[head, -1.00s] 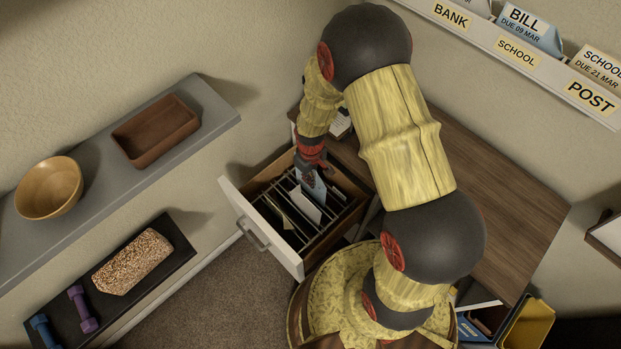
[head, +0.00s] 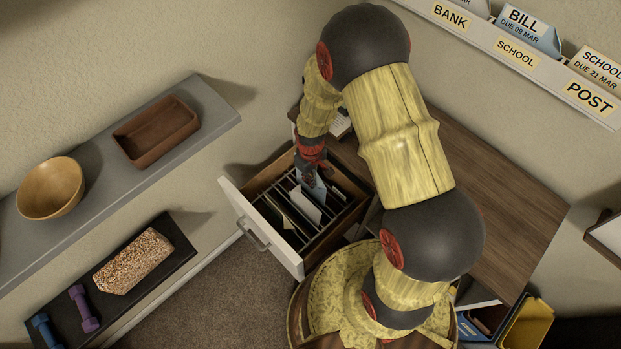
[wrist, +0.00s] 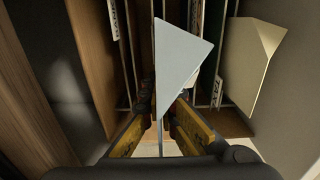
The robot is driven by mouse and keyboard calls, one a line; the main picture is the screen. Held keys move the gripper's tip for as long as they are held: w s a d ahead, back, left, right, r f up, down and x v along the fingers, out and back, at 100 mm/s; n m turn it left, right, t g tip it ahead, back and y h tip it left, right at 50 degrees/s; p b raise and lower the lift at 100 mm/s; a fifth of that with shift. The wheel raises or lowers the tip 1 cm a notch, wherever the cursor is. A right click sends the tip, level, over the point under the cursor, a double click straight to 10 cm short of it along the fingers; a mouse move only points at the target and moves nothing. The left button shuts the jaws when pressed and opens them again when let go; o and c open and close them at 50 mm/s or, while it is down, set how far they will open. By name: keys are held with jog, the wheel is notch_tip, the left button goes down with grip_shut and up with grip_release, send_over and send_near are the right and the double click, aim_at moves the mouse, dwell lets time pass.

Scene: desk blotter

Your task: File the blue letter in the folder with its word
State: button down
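The pale blue letter (wrist: 180,55) stands tilted between the fingers of my gripper (wrist: 166,105) in the wrist view. It covers part of the fingertips, so I cannot tell whether they press on it. Its word is not readable. In the head view my gripper (head: 309,177) reaches down into the open drawer (head: 318,243), with the blue letter (head: 317,188) at its fingers. The drawer holds several hanging folders. A tab reading BANK (wrist: 113,19) is at the left in the wrist view, and a partly visible tab, seemingly TAX (wrist: 217,92), is at the right.
A cream paper (wrist: 253,62) stands right of the folders in the wrist view. The wooden desk (head: 515,220) lies right of the drawer. A wall rack (head: 535,66) holds envelopes marked BILL and SCHOOL. A grey shelf (head: 85,178) at the left carries a bowl and tray.

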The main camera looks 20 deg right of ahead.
aim_at(311, 190)
jog(key=shift+f, duration=0.1)
dwell(0.3)
jog(key=shift+s+f+b, duration=0.1)
jog(key=shift+f+b, duration=2.3)
jog(key=shift+f, duration=1.35)
jog(key=c, duration=2.3)
grip_release()
jog(key=shift+s+f, duration=0.1)
jog(key=shift+o, duration=1.3)
jog(key=shift+f, duration=0.1)
jog(key=shift+o, duration=0.4)
jog(key=shift+w+r, duration=0.2)
jog(key=shift+r, duration=0.15)
notch_tip(311, 190, up, 12)
jog(key=shift+f, duration=0.2)
